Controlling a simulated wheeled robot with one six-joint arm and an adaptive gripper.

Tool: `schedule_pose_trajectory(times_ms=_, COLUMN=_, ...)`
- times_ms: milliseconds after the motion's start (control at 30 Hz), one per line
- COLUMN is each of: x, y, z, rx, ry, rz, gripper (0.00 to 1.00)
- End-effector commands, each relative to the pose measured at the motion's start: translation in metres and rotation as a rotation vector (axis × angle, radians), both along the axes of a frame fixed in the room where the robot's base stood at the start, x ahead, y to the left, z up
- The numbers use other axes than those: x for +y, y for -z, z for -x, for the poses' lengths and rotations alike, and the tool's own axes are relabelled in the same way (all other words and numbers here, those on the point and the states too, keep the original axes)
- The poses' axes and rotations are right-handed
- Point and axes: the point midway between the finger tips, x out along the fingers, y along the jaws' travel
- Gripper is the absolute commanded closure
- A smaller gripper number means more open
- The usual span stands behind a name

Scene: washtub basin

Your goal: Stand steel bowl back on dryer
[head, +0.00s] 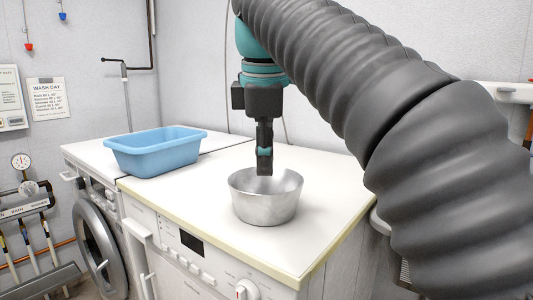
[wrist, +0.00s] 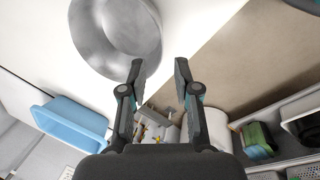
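The steel bowl (head: 265,205) stands upright on the white top of the right-hand machine (head: 210,203). It looks empty. In the wrist view the bowl (wrist: 115,38) is at the upper left, partly cut off by the frame. My gripper (head: 264,172) points down and overlaps the bowl's back rim in the head view. In the wrist view my gripper (wrist: 158,68) is open, with nothing between its fingers. The left finger appears close to the bowl's rim; I cannot tell whether they touch.
A blue tub (head: 155,152) sits on the machine tops to the left, beside the bowl; it also shows in the wrist view (wrist: 70,122). A round-door machine (head: 98,245) stands at the left. The top around the bowl is clear. Shelves with containers (wrist: 258,140) show at lower right.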

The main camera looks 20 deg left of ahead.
Motion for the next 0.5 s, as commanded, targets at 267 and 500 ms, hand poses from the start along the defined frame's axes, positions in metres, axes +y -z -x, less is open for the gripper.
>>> schedule_pose_trajectory(times_ms=267, x=0.000, y=-0.003, z=0.001, rx=0.000, ry=0.000, rz=0.000, gripper=0.69)
schedule_pose_trajectory(times_ms=500, x=-0.024, y=0.004, z=-0.004, rx=-0.008, ry=0.102, rz=-0.027, gripper=0.69)
